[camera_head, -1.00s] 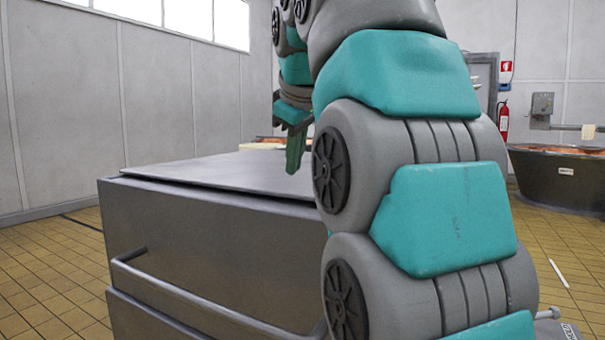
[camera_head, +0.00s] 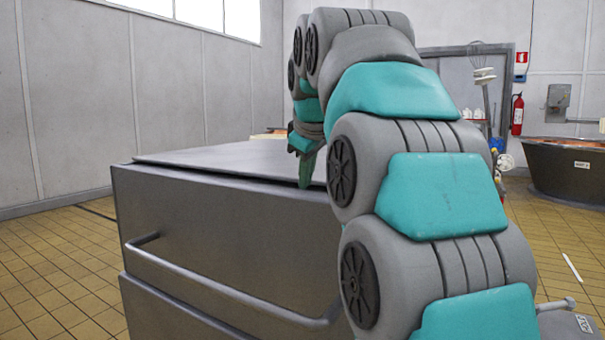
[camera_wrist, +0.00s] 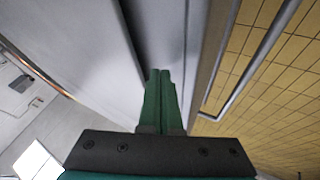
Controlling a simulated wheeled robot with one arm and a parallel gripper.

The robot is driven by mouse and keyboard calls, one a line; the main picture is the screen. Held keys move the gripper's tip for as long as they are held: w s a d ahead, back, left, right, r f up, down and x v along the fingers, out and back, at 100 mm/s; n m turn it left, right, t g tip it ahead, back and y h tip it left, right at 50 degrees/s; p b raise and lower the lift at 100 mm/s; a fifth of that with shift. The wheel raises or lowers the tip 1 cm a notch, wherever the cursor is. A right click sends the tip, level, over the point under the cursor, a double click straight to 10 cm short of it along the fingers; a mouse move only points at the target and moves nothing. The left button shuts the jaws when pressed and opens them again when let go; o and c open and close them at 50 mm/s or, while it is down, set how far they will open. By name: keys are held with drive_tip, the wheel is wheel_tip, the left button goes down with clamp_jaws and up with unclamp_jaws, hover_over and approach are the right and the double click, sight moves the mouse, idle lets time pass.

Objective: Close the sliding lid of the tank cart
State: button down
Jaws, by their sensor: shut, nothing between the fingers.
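The tank cart (camera_head: 215,235) is a dark grey metal box with a flat grey lid (camera_head: 230,157) on top. A dark line shows under the lid's near edge. In the wrist view the lid (camera_wrist: 85,55) is a pale panel, with a dark strip between its edge and the cart's rim (camera_wrist: 207,60). My gripper (camera_head: 305,183) points down at the lid's near edge. Its green fingers are together and empty; in the wrist view the gripper (camera_wrist: 160,75) has its tips over the dark strip. I cannot tell whether they touch the lid.
A rail handle (camera_head: 225,290) runs along the cart's near side. My arm hides the cart's right part. A round vat (camera_head: 568,175) and a fire extinguisher (camera_head: 517,115) are at the right by the wall. Tiled floor (camera_head: 50,265) is clear at the left.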

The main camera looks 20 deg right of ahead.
drive_tip(key=shift+w+d, duration=0.7)
drive_tip(key=shift+d, duration=0.2)
